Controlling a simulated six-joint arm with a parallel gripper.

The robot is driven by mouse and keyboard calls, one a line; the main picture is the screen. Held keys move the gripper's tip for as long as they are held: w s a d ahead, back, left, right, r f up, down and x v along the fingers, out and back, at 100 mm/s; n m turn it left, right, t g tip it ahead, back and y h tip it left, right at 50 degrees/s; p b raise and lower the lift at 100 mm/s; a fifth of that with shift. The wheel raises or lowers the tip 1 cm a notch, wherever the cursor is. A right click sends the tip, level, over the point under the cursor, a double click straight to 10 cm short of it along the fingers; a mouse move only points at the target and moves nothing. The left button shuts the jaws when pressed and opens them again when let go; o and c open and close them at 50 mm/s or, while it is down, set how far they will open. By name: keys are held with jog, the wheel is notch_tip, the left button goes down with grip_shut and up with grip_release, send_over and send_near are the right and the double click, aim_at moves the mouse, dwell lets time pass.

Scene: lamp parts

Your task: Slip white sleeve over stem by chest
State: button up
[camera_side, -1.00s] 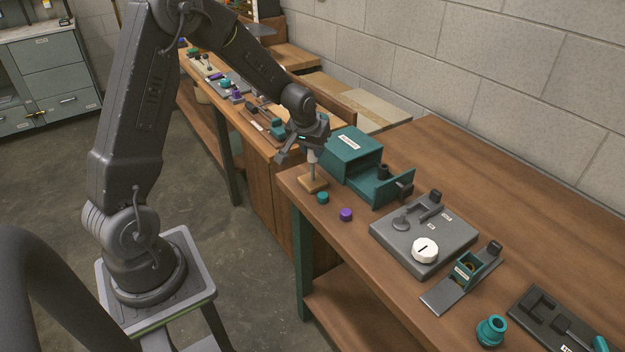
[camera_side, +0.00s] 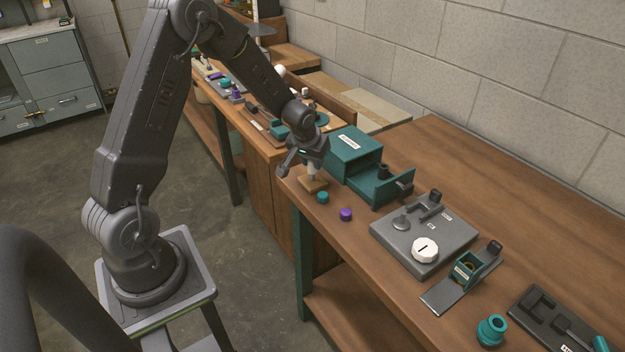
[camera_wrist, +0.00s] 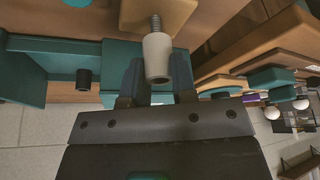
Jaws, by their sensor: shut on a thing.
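The white tapered sleeve (camera_wrist: 157,58) is between the fingers of my gripper (camera_wrist: 155,85), which is shut on it. In the side view the sleeve (camera_side: 312,172) hangs under my gripper (camera_side: 309,160), just above the wooden base (camera_side: 313,185). The threaded stem (camera_wrist: 156,22) stands on that base (camera_wrist: 185,12); its lower threads show between base and sleeve. The sleeve is in line with the stem and appears to be around its upper part. The teal chest (camera_side: 350,152) is right behind, its drawer (camera_side: 385,188) pulled open.
A teal cap (camera_side: 322,197) and a purple cap (camera_side: 346,214) lie in front of the base. A grey plate (camera_side: 425,232) with a white knob is to the right. The bench's front edge is close to the base. The bench's back right is clear.

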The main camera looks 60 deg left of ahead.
jog(key=shift+f, duration=1.4)
dwell(2.3)
jog(key=o, duration=1)
jog(key=shift+r, duration=0.15)
jog(key=s+d+r+m, duration=0.1)
jog(key=s+d+r, duration=0.3)
jog(key=r, duration=0.3)
jog(key=s+d+r+m+t, duration=0.1)
jog(key=s+d+r, duration=0.3)
jog(key=r, duration=0.3)
jog(key=s+d+r+m, duration=0.1)
jog(key=s+d+r, duration=0.3)
jog(key=r, duration=0.3)
jog(key=s+d+r+m, duration=0.1)
jog(key=s+d, duration=0.1)
jog(key=s, duration=0.2)
jog(key=s+d+r+m+h, duration=0.1)
jog(key=s+d, duration=0.1)
jog(key=s, duration=0.2)
jog(key=s+d+r+m+h, duration=0.1)
jog(key=s+d, duration=0.2)
jog(key=s, duration=0.1)
jog(key=shift+s+r+t, duration=0.15)
jog(key=shift+r+t, duration=0.05)
jog(key=shift+t, duration=0.2)
